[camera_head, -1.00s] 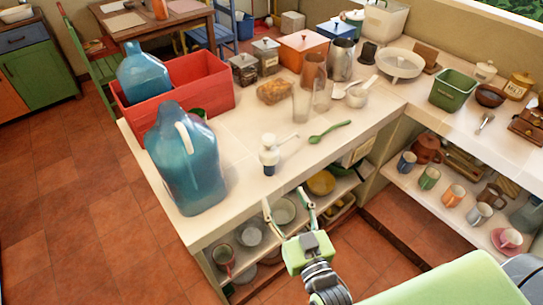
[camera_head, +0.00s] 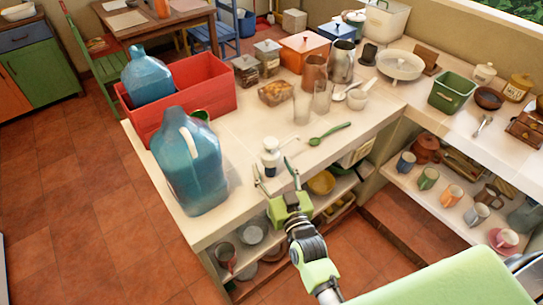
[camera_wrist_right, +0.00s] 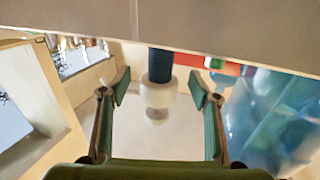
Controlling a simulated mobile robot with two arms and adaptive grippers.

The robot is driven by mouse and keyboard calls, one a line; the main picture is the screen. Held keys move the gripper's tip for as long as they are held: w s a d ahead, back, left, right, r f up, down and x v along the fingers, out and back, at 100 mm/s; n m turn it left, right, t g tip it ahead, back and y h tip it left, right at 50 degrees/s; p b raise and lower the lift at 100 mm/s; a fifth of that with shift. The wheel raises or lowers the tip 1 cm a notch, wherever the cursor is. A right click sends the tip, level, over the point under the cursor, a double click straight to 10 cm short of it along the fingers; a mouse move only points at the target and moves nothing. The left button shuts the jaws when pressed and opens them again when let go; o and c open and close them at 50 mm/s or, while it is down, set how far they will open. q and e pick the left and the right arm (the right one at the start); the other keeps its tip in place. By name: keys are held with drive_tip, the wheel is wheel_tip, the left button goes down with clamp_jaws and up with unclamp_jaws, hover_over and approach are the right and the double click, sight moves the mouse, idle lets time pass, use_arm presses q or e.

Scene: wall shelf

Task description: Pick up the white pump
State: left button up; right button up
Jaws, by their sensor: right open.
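The white pump (camera_head: 270,158), a small white bottle with a dark band, stands upright near the front edge of the counter (camera_head: 238,190). My right gripper (camera_head: 274,172) is open at that edge, its fingers spread to either side of the pump's lower part in the picture. In the right wrist view, the pump (camera_wrist_right: 158,94) shows between the two open fingers (camera_wrist_right: 160,87), with space on both sides. It does not touch them there; how deep it sits between them I cannot tell. My left gripper is out of view.
A large blue jug (camera_head: 190,165) stands left of the pump, with a red crate (camera_head: 215,92) behind it. A green spoon (camera_head: 330,134) lies to the right. Glasses (camera_head: 302,107) stand farther back. Shelves with dishes (camera_head: 252,235) are below the counter.

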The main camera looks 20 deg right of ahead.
drive_tip(key=shift+w, duration=1.4)
drive_tip(key=c, duration=1.3)
drive_tip(key=shift+o, duration=0.2)
drive_tip(key=shift+r+p, duration=0.15)
drive_tip(key=shift+p, duration=0.15)
